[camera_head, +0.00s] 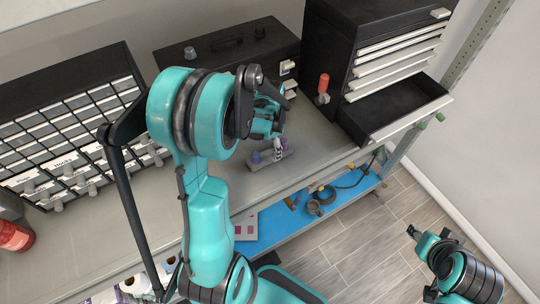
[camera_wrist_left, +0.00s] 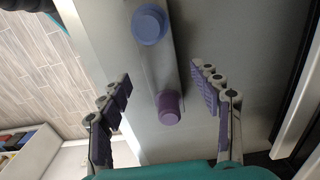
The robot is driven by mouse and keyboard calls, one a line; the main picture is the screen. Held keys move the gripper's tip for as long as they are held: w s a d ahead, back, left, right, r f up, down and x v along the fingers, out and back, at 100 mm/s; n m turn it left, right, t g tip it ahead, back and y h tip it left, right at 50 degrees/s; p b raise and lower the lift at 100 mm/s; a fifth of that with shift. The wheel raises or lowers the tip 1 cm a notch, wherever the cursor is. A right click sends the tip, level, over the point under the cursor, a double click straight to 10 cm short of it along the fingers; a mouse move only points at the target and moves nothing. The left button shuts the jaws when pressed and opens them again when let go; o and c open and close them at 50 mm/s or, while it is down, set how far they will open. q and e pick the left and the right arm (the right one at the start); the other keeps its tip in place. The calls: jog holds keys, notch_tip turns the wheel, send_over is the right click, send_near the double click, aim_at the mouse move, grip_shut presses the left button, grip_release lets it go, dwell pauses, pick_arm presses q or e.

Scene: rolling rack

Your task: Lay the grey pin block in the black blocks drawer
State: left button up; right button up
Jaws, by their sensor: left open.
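The grey pin block (camera_head: 262,163) lies on the rack's grey upper shelf. It carries a blue pin and a purple pin. In the left wrist view the block (camera_wrist_left: 160,66) runs up from near the picture's middle, with the blue pin (camera_wrist_left: 149,25) farther up and the purple pin (camera_wrist_left: 169,106) lower. My left gripper (camera_head: 278,147) is over the block and open. Its fingers (camera_wrist_left: 161,88) stand either side of the block, apart from it. The black drawer (camera_head: 394,108) is pulled out at the bottom of the black chest and looks empty. My right gripper (camera_head: 428,240) is at the lower right, over the floor.
The black chest (camera_head: 340,40) has several closed drawers above the open one. A black case (camera_head: 225,52) lies behind my left arm. A small-parts cabinet (camera_head: 65,125) stands left. The blue lower shelf (camera_head: 270,232) holds a cable.

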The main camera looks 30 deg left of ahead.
aim_at(270, 153)
pick_arm(q)
jog(key=shift+f, duration=1.55)
grip_shut()
jog(key=shift+r, duration=0.2)
